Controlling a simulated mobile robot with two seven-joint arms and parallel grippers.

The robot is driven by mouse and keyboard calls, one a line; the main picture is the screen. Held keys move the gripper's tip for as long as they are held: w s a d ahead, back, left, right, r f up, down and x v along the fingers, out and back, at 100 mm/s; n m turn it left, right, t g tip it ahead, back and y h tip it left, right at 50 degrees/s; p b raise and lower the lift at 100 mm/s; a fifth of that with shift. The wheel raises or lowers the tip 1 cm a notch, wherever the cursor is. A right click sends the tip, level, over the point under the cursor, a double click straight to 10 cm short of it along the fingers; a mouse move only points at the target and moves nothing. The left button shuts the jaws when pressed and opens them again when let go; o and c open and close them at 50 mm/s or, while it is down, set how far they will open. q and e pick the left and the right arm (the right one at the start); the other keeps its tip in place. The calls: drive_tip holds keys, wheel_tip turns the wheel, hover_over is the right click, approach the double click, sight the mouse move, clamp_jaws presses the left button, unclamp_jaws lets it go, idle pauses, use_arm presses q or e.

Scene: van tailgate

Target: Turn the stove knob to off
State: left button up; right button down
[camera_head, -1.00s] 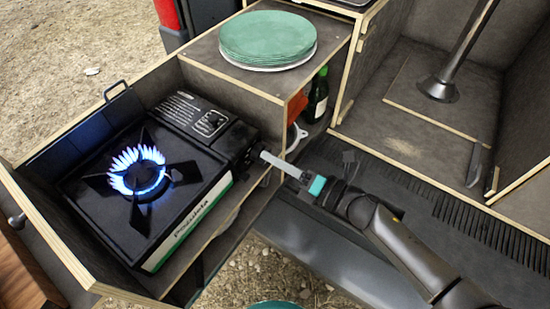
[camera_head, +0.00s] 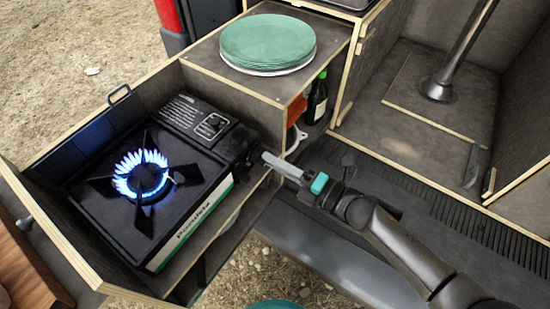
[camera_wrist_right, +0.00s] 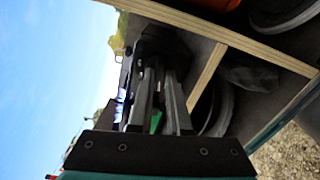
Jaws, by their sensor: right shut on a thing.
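The black camping stove (camera_head: 190,225) sits in a wooden box on the left, with a ring of blue flame (camera_head: 140,172) burning at its burner. The dark stove knob (camera_head: 249,158) is on the stove's right end, mostly hidden by my right gripper (camera_head: 266,157). That gripper reaches in from the right and is shut on the knob. In the right wrist view my two fingers (camera_wrist_right: 160,75) run up to the dark knob (camera_wrist_right: 163,45), with blue flame beyond to the left. The knob's marking cannot be read. My left gripper is not in view.
A stack of green plates (camera_head: 268,40) stands on the wooden cabinet behind the gripper. A dark bottle (camera_head: 317,98) and an orange item are in the shelf beneath it. The box's wooden rim surrounds the stove. Open space with gravel below lies in front.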

drive_tip(key=shift+f+m+p, duration=0.1)
drive_tip(key=shift+m+p, duration=2.25)
drive_tip(key=shift+m, duration=7.75)
drive_tip(key=c, duration=0.9)
unclamp_jaws()
drive_tip(key=shift+o, duration=0.2)
drive_tip(key=v, duration=1.5)
drive_tip(key=shift+p, duration=0.35)
drive_tip(key=shift+s+d, duration=0.1)
